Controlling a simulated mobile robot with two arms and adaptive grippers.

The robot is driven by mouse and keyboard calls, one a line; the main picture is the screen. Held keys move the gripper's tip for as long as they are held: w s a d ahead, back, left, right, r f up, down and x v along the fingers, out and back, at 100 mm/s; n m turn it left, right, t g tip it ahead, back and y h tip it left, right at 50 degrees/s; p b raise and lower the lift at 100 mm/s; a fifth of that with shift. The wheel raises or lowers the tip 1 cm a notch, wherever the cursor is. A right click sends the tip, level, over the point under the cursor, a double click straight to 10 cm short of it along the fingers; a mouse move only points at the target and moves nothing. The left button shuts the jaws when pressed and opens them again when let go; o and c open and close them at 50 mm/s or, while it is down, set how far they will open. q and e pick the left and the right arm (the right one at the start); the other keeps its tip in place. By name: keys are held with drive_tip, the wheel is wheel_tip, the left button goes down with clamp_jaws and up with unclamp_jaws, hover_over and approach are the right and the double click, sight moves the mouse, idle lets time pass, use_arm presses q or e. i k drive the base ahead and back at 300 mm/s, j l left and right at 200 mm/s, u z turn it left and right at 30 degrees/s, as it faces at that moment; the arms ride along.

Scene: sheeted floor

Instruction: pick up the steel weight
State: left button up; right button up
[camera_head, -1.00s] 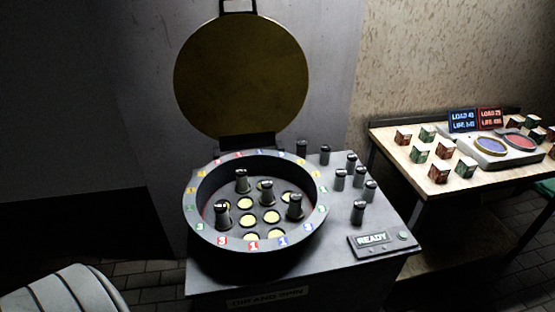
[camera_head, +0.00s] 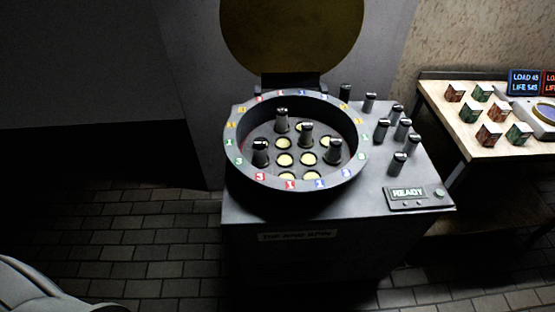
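Several small dark grey metal cylinders with pale tops, which look like steel weights, stand upright in view. Some stand on the floor of a round open drum (camera_head: 242,172), including one at the back (camera_head: 281,121), one in the middle (camera_head: 306,136), one at the left (camera_head: 260,153) and one at the right (camera_head: 333,151). I cannot tell which one the task names. Neither of my grippers is in view.
The drum's raised rim surrounds several yellow discs. A round brass-coloured lid (camera_head: 292,35) stands open behind. A READY panel (camera_head: 408,196) sits at the machine's front right. A wooden table (camera_head: 457,122) with patterned cubes stands at the right. Tiled floor (camera_head: 140,240) is clear at left.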

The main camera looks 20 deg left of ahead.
sight(397, 112)
drive_tip(key=u, duration=0.35)
drive_tip(key=i+l+u, duration=0.1)
drive_tip(key=l+u, duration=0.2)
drive_tip(key=u, duration=0.15)
drive_tip(key=l+u, duration=0.65)
drive_tip(key=u, duration=0.25)
drive_tip(key=l+u, duration=0.45)
drive_tip(key=k+j, duration=0.05)
drive_tip(key=j, duration=0.1)
